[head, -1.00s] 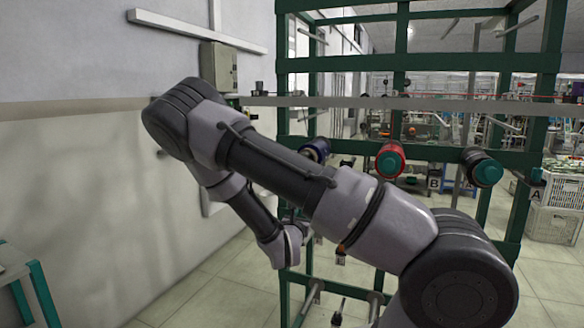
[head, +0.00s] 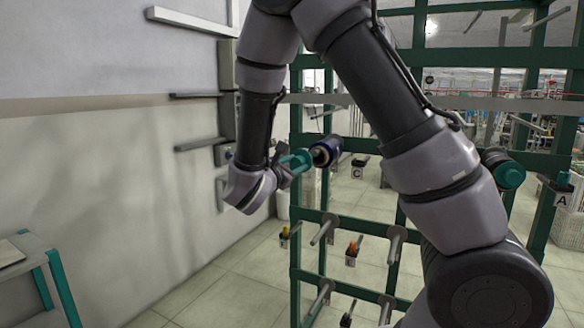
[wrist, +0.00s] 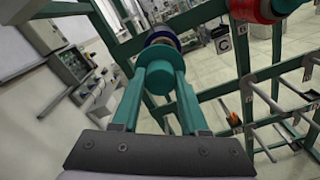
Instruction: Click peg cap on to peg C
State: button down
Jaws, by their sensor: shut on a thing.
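The teal peg cap (wrist: 160,78) is between the fingers of my gripper (wrist: 158,88), which is shut on its narrow part. Its wider disc faces the blue bobbin (wrist: 162,42). In the head view, my gripper (head: 286,170) holds the cap (head: 298,159) just left of the blue bobbin (head: 330,150). A dark end shows between cap and bobbin; I cannot tell whether the cap touches it. The C label (head: 357,173) hangs just right of the blue bobbin and also shows in the wrist view (wrist: 241,28). Peg C itself is mostly hidden.
A green rack frame (head: 296,225) carries the bobbins, with bare grey rods (head: 325,229) below. The red bobbin (wrist: 258,9) is right of C. A teal-capped peg (head: 510,175) is by label A (head: 562,200). A wall box (wrist: 70,68) and bars are left.

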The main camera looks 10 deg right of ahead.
aim_at(314, 154)
jog(key=shift+x, duration=2.1)
jog(key=shift+w+d, duration=0.1)
jog(key=shift+w, duration=0.1)
jog(key=shift+x, duration=2.6)
jog(key=shift+w+d, duration=0.25)
jog(key=shift+w, duration=0.05)
jog(key=shift+w, duration=0.15)
jog(key=shift+c, duration=1.7)
grip_release()
